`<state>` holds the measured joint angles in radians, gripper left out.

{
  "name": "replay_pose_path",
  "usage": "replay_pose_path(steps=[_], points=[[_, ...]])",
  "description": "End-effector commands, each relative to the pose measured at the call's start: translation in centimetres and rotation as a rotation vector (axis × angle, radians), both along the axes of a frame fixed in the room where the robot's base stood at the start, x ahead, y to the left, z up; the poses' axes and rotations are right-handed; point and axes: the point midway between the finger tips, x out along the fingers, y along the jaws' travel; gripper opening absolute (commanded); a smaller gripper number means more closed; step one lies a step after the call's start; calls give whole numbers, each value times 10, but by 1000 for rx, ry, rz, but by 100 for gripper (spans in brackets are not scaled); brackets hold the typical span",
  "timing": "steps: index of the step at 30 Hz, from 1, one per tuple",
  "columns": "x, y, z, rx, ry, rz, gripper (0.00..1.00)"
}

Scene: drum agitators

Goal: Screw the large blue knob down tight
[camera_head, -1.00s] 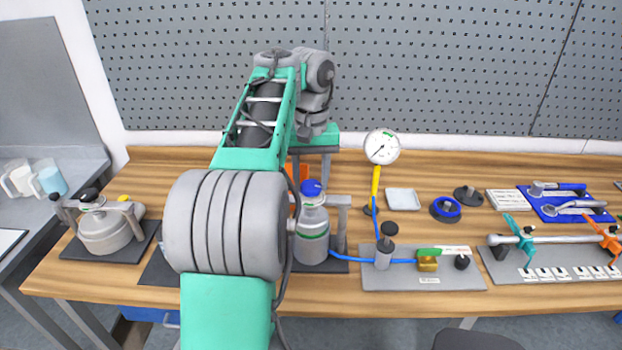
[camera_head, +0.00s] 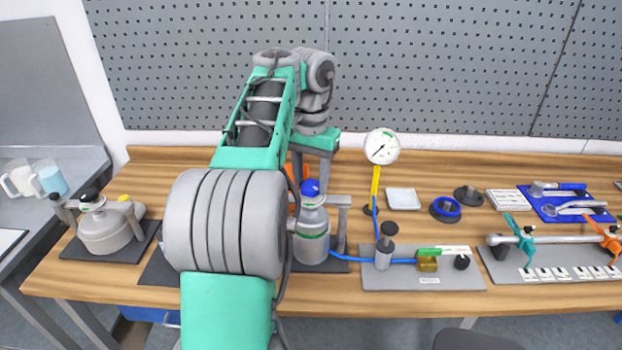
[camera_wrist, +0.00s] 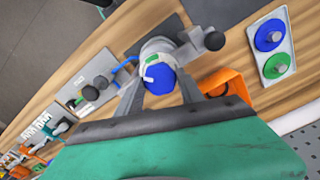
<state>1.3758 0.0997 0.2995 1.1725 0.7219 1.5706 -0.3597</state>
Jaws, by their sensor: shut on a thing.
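The large blue knob (camera_head: 310,188) sits on top of a grey drum (camera_head: 312,222) with a green band, near the table's middle. In the wrist view the knob (camera_wrist: 160,78) shows a pale mark and lies between the two grey fingers of my gripper (camera_wrist: 159,86). My gripper is shut on the knob from above. The drum's neck (camera_wrist: 157,48) shows past the knob. In the head view my arm hides part of the area left of the drum, and the finger contact is hard to see there.
A grey bracket (camera_head: 340,210) stands close right of the drum. A blue hose leads to a plate (camera_head: 450,278) with fittings. A gauge (camera_head: 381,147) stands behind. An orange part (camera_wrist: 226,86) is near my fingers. A grey pot (camera_head: 105,230) stands at left.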

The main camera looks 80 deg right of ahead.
Motion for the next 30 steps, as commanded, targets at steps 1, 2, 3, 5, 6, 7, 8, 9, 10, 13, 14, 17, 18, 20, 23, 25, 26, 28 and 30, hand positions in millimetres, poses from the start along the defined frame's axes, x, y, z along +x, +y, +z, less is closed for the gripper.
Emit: replay_pose_path(steps=[1, 2, 3, 5, 6, 7, 8, 9, 10, 13, 14, 17, 18, 20, 23, 25, 26, 28, 30], points=[[0, 0, 1, -1, -1, -43, 4], [0, 0, 1, -1, -1, -72, 4], [0, 0, 1, -1, -1, -110, 4], [0, 0, 1, -1, -1, -167, 4], [0, 0, 1, -2, 0, -205, 4], [0, 0, 1, -2, 0, -233, 4], [0, 0, 1, -2, -1, -261, 4], [0, 0, 2, -2, -1, -300, 4], [0, 0, 2, -2, -1, -329, 4], [0, 0, 2, -2, -1, -419, 4], [0, 0, 2, -2, -1, -446, 4], [0, 0, 2, -2, -1, -528, 4], [0, 0, 2, -2, -1, -558, 4], [0, 0, 2, -2, -1, -601, 4], [0, 0, 2, -3, -2, -661, 4], [0, 0, 2, -4, -2, -695, 4], [0, 0, 2, -4, -2, -708, 4], [0, 0, 2, -4, -2, -734, 4], [0, 0, 3, -5, -3, -754, 4]])
